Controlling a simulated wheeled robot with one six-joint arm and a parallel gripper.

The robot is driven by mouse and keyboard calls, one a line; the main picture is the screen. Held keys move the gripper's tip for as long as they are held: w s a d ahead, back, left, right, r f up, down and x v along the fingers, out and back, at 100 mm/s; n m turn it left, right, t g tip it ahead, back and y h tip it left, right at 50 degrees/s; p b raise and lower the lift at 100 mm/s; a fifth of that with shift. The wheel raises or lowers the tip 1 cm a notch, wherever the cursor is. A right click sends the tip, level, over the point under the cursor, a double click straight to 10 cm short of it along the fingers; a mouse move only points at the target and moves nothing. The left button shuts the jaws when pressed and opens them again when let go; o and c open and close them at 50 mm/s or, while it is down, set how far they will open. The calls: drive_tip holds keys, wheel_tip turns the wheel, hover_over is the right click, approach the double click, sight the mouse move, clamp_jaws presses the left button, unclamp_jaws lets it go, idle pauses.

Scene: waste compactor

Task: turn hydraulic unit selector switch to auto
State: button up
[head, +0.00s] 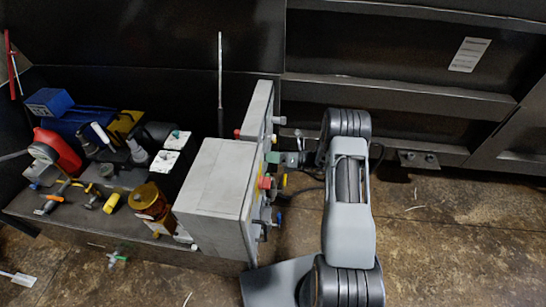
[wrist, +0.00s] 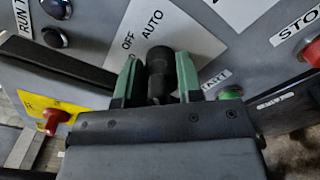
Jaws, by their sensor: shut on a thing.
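The selector switch (wrist: 158,72) is a black knob on a white label plate (wrist: 143,28) that reads OFF and AUTO in the wrist view. My gripper (wrist: 158,82) has its two green fingers on either side of the knob, shut on it. The knob's pointer direction cannot be made out. In the head view my gripper (head: 290,159) reaches the front face of the grey control box (head: 215,190) from the right. The switch itself is hidden there.
A red knob (wrist: 54,118) on a yellow plate sits left of the fingers. A green START button (wrist: 230,93) is close by on the right, and a STOP button (wrist: 314,52) farther right. Hydraulic parts, including a blue block (head: 50,102), stand behind the box.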

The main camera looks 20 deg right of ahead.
drive_tip(key=o, duration=0.6)
drive_tip(key=shift+c, duration=0.2)
drive_tip(key=v, duration=1.4)
drive_tip(key=shift+a+f, duration=0.1)
